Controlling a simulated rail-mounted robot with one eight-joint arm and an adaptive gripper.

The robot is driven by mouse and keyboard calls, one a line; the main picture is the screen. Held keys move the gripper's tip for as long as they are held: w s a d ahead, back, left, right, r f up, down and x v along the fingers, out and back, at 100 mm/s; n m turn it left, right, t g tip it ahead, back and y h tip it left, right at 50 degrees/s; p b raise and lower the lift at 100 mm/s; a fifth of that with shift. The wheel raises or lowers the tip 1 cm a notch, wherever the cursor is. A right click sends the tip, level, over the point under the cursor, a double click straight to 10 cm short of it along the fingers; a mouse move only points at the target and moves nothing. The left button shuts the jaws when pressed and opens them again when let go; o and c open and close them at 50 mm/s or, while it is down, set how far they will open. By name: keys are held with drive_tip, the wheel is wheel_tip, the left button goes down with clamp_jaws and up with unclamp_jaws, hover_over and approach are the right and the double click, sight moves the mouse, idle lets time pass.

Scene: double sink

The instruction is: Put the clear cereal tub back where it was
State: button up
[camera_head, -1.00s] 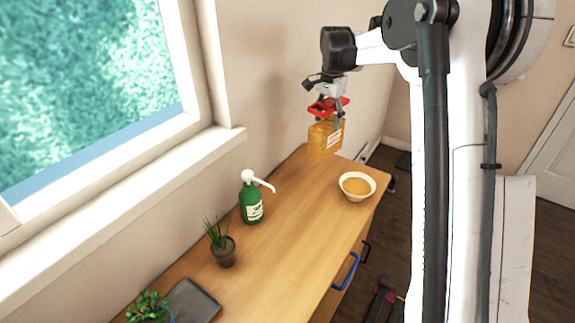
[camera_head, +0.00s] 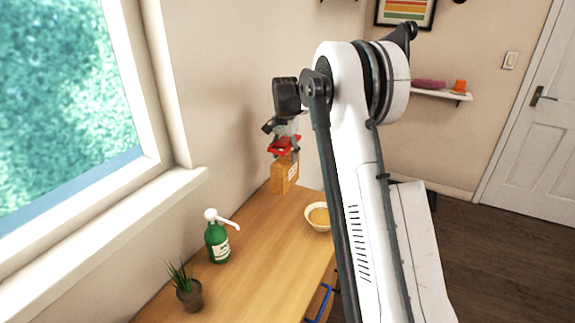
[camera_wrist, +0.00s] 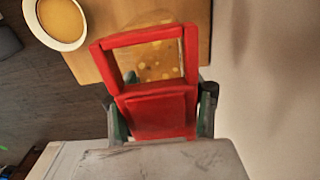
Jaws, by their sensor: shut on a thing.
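The clear cereal tub (camera_head: 285,176) is full of orange-brown cereal and has a pale label. It is near the far end of the wooden counter, by the wall, and looks roughly upright. My gripper (camera_head: 284,150) is above it, shut on its red top. In the wrist view, the fingers of my gripper (camera_wrist: 162,112) are on both sides of the red lid part, and cereal in the tub (camera_wrist: 152,58) shows through the red frame. I cannot tell whether the tub's base touches the counter.
A green pump bottle (camera_head: 217,243) and a potted plant (camera_head: 189,294) stand along the window side. The wooden counter (camera_head: 262,255) between them is clear. A wall shelf (camera_head: 432,93) is behind.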

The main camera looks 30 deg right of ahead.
drive_tip(key=shift+w+d+f+p, duration=0.1)
drive_tip(key=shift+d+f, duration=0.1)
drive_tip(key=shift+f, duration=0.6)
drive_tip(key=shift+d+f+p, duration=0.1)
drive_tip(key=shift+d+f, duration=0.15)
drive_tip(key=shift+f, duration=0.55)
drive_tip(key=shift+w+d+f+p, duration=0.1)
drive_tip(key=shift+d+f, duration=0.1)
drive_tip(key=shift+f, duration=0.6)
drive_tip(key=shift+f, duration=0.15)
drive_tip(key=o, duration=1.4)
drive_tip(key=shift+o, duration=0.2)
